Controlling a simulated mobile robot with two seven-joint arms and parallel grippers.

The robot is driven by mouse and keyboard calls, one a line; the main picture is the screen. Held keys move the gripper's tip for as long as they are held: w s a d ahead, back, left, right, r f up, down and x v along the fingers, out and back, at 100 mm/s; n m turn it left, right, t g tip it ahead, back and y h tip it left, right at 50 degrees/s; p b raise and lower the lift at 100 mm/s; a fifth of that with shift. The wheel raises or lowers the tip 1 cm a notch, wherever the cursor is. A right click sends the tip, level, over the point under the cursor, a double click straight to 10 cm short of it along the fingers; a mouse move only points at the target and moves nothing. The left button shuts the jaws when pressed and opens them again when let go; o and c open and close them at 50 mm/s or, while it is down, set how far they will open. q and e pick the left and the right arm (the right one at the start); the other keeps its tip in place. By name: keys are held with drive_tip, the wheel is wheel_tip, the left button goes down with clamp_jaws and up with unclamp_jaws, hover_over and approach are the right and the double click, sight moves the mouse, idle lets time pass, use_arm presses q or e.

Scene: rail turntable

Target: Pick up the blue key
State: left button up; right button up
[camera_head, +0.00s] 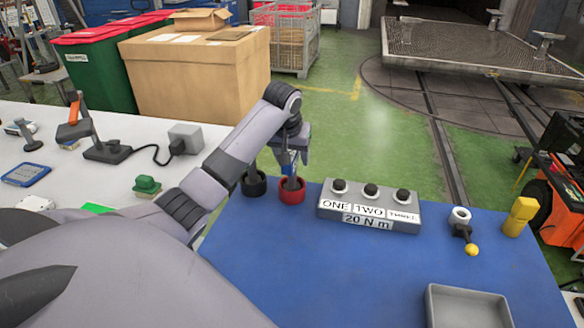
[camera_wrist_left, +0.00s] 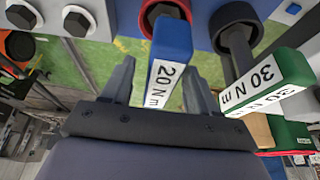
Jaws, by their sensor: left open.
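The blue key (camera_wrist_left: 172,42), labelled 20 N m, stands in a red ring holder (camera_head: 291,195) on the blue bench top. In the head view only a small blue part of the key (camera_head: 291,169) shows below my left gripper (camera_head: 291,158). My left gripper is open, pointing down over the key. In the left wrist view its two fingers (camera_wrist_left: 158,75) stand on either side of the blue handle, with gaps visible. A green key (camera_wrist_left: 268,78), labelled 30 N m, stands close on the right in a dark holder (camera_head: 253,185). My right gripper is not in view.
A grey box (camera_head: 369,206) with several dark bolt heads and a 20 N m plate stands right of the holders. Farther right are a yellow-knobbed lever (camera_head: 466,235), a yellow block (camera_head: 520,216) and a grey tray (camera_head: 430,305). The blue bench's front middle is clear.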

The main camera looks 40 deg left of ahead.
use_arm(q)
clamp_jaws()
drive_tip(key=shift+r, duration=0.2)
